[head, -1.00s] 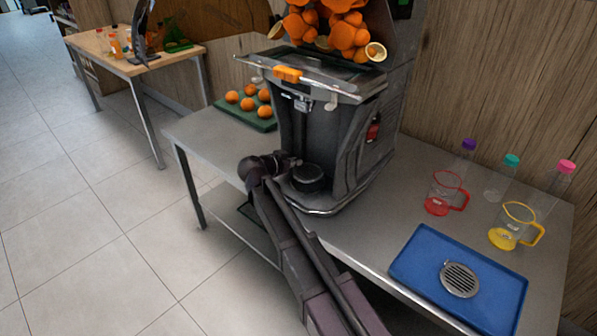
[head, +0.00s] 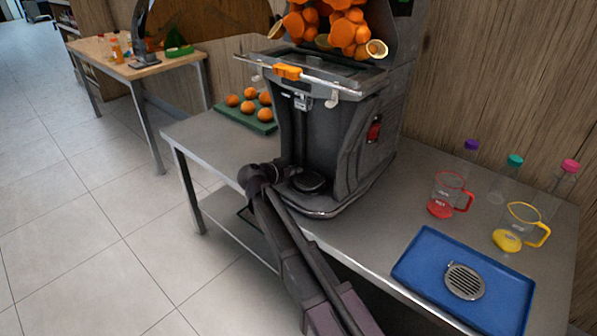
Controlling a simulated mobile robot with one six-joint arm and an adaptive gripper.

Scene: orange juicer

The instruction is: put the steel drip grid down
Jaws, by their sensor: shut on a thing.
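The steel drip grid (head: 464,281) is a round, slotted metal disc. It lies flat on the blue tray (head: 420,262) at the lower right, well apart from my gripper. My gripper (head: 291,174) is dark and small in the head view, at the foot of the juicer (head: 345,150). It is shut on a dark round piece (head: 309,181) at the juicer's base. The fingertips are hard to make out against the dark machine. I cannot tell whether the round piece rests on the base or hangs just above it.
A red-handled jug (head: 440,207) and a yellow-handled jug (head: 508,240) stand behind the tray, with several capped bottles (head: 509,176) beyond. Oranges (head: 248,107) lie on a green board (head: 226,114) left of the juicer. The grey tabletop (head: 380,215) between juicer and tray is clear.

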